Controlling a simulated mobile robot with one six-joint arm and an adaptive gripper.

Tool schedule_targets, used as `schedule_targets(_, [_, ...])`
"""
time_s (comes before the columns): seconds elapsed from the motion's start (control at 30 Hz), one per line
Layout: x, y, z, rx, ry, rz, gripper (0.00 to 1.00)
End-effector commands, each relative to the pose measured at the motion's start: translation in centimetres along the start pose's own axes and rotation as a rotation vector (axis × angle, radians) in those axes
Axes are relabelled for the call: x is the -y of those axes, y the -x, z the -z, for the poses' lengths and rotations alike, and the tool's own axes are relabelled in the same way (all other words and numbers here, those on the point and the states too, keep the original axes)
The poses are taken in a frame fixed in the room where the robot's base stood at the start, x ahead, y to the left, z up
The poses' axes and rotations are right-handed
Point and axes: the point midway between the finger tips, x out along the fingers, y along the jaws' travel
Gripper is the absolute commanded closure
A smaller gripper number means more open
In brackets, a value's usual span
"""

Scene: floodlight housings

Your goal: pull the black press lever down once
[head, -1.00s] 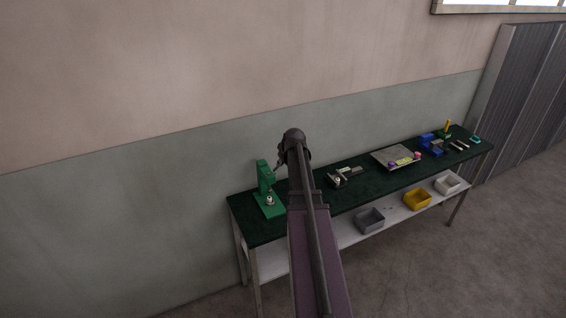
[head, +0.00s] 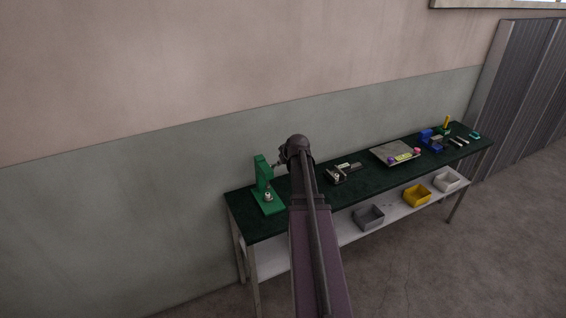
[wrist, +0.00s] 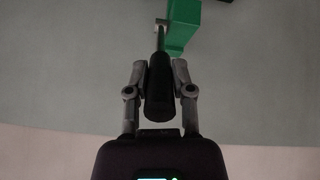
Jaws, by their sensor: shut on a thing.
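The green press (head: 262,180) stands at the left end of the dark green bench top. It also shows at the top of the wrist view (wrist: 184,25), where a thin metal rod runs from it to the black press lever (wrist: 158,85). My gripper (wrist: 159,70) has one grey finger on each side of the lever's black grip and is shut on it. In the head view my arm reaches to just right of the press head. There the fingers and lever are small and hard to make out, and the lever's angle cannot be told.
A dark metal fixture (head: 343,172), a grey plate (head: 393,150) with small coloured parts, and a blue block (head: 431,144) stand farther right on the bench (head: 340,196). Grey (head: 369,217), yellow (head: 417,194) and white bins (head: 446,181) sit on the lower shelf. The wall is close behind.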

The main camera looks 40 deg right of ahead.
Motion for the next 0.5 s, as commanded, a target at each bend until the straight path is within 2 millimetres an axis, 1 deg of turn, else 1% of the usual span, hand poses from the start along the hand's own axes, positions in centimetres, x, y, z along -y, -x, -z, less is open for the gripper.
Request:
schedule_targets(0.23, [0.0,-0.1,-0.1,-0.006,-0.001,-0.001,1.00])
schedule_targets(0.5, [0.2,-0.3,-1.1,-0.054,-0.003,-0.011,1.00])
